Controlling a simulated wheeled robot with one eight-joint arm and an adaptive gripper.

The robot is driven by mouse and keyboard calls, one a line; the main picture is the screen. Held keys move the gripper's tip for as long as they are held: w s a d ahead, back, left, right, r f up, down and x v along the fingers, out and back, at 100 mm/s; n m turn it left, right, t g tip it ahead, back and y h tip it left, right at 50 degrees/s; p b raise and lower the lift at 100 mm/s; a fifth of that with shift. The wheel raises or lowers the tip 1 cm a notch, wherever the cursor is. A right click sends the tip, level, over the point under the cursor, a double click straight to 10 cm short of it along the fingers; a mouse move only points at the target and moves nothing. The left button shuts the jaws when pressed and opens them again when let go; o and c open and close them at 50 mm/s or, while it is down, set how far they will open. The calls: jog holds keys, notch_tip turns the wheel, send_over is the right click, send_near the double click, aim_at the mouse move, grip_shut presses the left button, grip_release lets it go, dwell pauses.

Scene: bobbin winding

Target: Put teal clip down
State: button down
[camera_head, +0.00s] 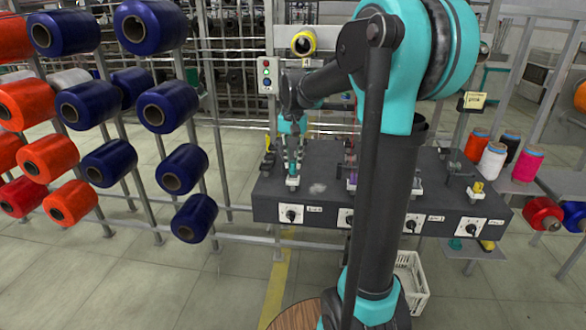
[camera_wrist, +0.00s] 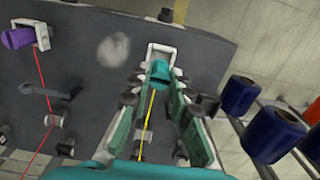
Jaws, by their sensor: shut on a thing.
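The teal clip (camera_wrist: 159,72) shows in the wrist view between the tips of my gripper (camera_wrist: 160,83), at a pale bracket (camera_wrist: 162,49) on the dark bench top. My gripper is shut on the clip. A yellow thread (camera_wrist: 150,120) runs from the clip back between the fingers. In the head view my gripper (camera_head: 293,172) points down over the left part of the bench, just above a pale bracket (camera_head: 292,183); the clip is too small to make out there. Whether the clip rests fully in the bracket I cannot tell.
A purple clip (camera_wrist: 17,38) with a red thread sits in another bracket, left in the wrist view. Guides and posts stand on the bench (camera_head: 325,170). Racks of blue spools (camera_head: 168,107) and orange spools (camera_head: 48,158) stand left. A white crate (camera_head: 411,280) is on the floor.

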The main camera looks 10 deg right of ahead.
aim_at(293, 162)
jog(key=shift+f, duration=1.55)
jog(key=c, duration=1.4)
grip_release()
jog(key=shift+f, duration=0.1)
notch_tip(293, 162, up, 12)
jog(key=shift+r, duration=0.1)
jog(key=s+d+f+n+t, duration=0.1)
jog(key=s+d+f+t, duration=0.1)
jog(key=s+f, duration=0.9)
jog(key=s+d+f+n+t, duration=0.2)
jog(key=s+f, duration=0.9)
jog(key=f, duration=0.4)
jog(key=shift+n, duration=0.3)
